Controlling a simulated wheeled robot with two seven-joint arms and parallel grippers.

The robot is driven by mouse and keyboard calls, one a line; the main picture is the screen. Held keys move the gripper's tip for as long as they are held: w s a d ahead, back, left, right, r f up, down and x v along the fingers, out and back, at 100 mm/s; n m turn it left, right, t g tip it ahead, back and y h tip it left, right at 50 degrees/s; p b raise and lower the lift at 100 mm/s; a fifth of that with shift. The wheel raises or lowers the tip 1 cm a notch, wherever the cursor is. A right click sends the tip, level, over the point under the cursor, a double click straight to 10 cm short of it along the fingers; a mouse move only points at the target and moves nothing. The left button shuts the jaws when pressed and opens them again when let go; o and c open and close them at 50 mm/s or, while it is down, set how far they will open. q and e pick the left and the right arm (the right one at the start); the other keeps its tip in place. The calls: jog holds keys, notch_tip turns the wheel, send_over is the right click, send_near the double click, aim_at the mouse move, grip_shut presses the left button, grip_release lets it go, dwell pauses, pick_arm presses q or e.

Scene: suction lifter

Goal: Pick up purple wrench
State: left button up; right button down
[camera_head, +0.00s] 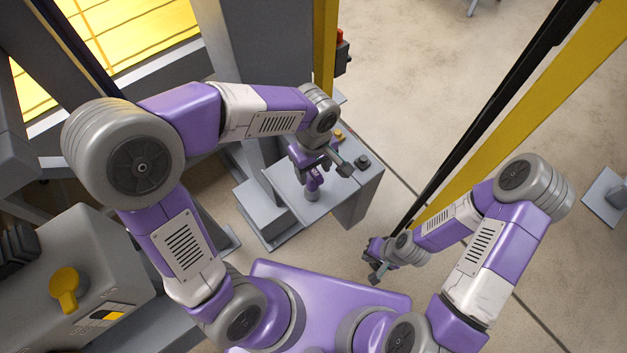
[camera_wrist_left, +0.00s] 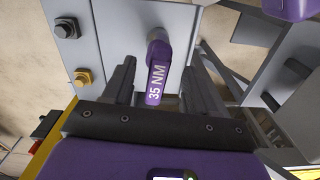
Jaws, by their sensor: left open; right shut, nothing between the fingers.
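The purple wrench (camera_head: 312,183) stands on the grey bench and is partly hidden by my left gripper in the head view. In the left wrist view the wrench (camera_wrist_left: 157,78) shows its purple handle with "35 NM" on it. My left gripper (camera_head: 322,163) is over the bench, open. In the left wrist view its two fingers (camera_wrist_left: 162,72) lie on either side of the handle with gaps visible. I cannot tell how deep the handle sits between them. My right gripper (camera_head: 377,273) is shut and empty, low at the right, away from the wrench.
The grey bench (camera_head: 285,183) carries a dark bolt (camera_head: 362,161) and a yellow bolt (camera_head: 338,134) near the wrench. A yellow post (camera_head: 325,45) with a red button (camera_head: 341,35) rises behind. A black and yellow beam (camera_head: 500,110) slants at the right. Open floor lies between.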

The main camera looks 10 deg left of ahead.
aim_at(312, 182)
pick_arm(q)
jog(key=f, duration=0.3)
jog(key=w+f, duration=0.1)
jog(key=f, duration=0.1)
jog(key=shift+a, duration=0.3)
jog(key=shift+s, duration=0.15)
grip_shut()
